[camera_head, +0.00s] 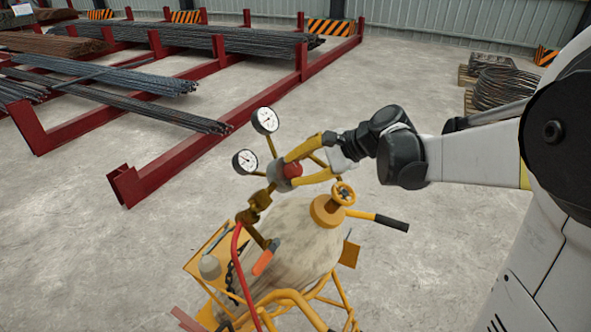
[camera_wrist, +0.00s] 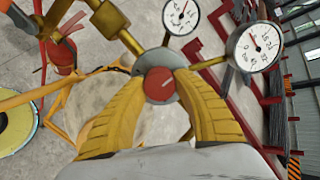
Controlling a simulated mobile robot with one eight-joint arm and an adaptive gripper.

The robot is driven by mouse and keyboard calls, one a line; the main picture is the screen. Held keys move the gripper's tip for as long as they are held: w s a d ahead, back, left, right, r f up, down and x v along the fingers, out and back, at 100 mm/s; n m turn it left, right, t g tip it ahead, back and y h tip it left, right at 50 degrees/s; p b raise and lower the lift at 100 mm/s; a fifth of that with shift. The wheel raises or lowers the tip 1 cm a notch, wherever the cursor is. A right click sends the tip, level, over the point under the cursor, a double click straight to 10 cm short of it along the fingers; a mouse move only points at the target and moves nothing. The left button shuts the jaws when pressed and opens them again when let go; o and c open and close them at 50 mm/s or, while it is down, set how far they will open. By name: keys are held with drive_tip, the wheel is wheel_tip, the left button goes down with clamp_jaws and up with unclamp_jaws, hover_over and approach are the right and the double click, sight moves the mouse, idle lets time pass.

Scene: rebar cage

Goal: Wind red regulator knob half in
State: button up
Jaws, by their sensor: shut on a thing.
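The red regulator knob (camera_head: 292,170) sits on the front of the grey regulator body (camera_head: 275,172) above the gas cylinder (camera_head: 302,240). It also shows in the wrist view as a round red face (camera_wrist: 160,85) with a small pointer mark. My gripper (camera_head: 290,168) has its two yellow fingers on either side of the knob and is shut on it. In the wrist view the fingertips (camera_wrist: 166,82) flank the knob, partly covering its sides. Two white dial gauges (camera_head: 265,120) (camera_head: 245,161) stand off the regulator.
The cylinder stands on a yellow cart (camera_head: 205,250) with a black-gripped handle (camera_head: 391,223). A red hose (camera_head: 237,250) hangs from the regulator. Red racks (camera_head: 200,150) hold rebar behind. The floor right of the cart is clear.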

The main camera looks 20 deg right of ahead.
drive_tip(key=o, duration=1.2)
drive_tip(key=v, duration=1.2)
